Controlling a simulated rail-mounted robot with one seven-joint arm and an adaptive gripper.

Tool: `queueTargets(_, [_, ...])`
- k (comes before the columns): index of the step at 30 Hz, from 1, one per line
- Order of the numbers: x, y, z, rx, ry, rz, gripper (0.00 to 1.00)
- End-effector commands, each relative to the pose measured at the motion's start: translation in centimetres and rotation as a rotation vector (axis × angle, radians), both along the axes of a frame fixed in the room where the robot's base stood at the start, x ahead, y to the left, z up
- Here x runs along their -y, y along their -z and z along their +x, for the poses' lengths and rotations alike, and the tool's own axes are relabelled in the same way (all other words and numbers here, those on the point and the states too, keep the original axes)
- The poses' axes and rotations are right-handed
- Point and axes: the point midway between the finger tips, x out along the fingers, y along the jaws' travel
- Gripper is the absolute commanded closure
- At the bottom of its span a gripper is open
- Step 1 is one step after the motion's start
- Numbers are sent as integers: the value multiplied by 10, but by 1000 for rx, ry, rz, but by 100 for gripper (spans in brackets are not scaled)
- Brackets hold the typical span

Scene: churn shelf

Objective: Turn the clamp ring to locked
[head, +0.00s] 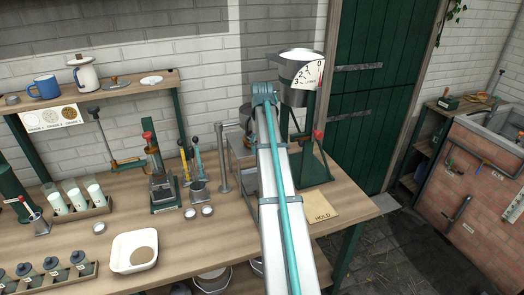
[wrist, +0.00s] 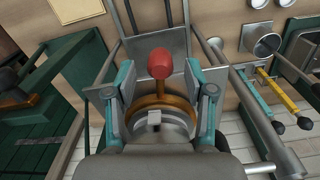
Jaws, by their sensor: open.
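In the wrist view the clamp ring (wrist: 180,101) is a brass-coloured band around a grey metal body. A brass lever with a red knob (wrist: 160,63) sticks up from it. My gripper (wrist: 162,78) is open, with one teal-backed finger on each side of the red knob and lever. Gaps show between the knob and both fingers. I see no readable locked mark. In the head view my arm hides the ring and gripper.
A dial scale with a pan (head: 300,65) stands close right of my arm. A metal post (head: 222,160) stands to its left. A HOLD card (head: 322,206) lies near the bench's right end. A white tray (head: 120,264) and a lever press (head: 160,180) are further left.

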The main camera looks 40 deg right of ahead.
Motion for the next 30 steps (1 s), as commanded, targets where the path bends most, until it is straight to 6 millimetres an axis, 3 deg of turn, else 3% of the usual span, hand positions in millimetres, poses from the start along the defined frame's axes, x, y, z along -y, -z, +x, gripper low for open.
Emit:
queueTargets(15, [1, -91, 1, 2, 0, -1, 46])
queueTargets(21, [0, -104, 1, 1, 0, -1, 46])
queueTargets(30, [0, -106, 0, 0, 0, 0, 48])
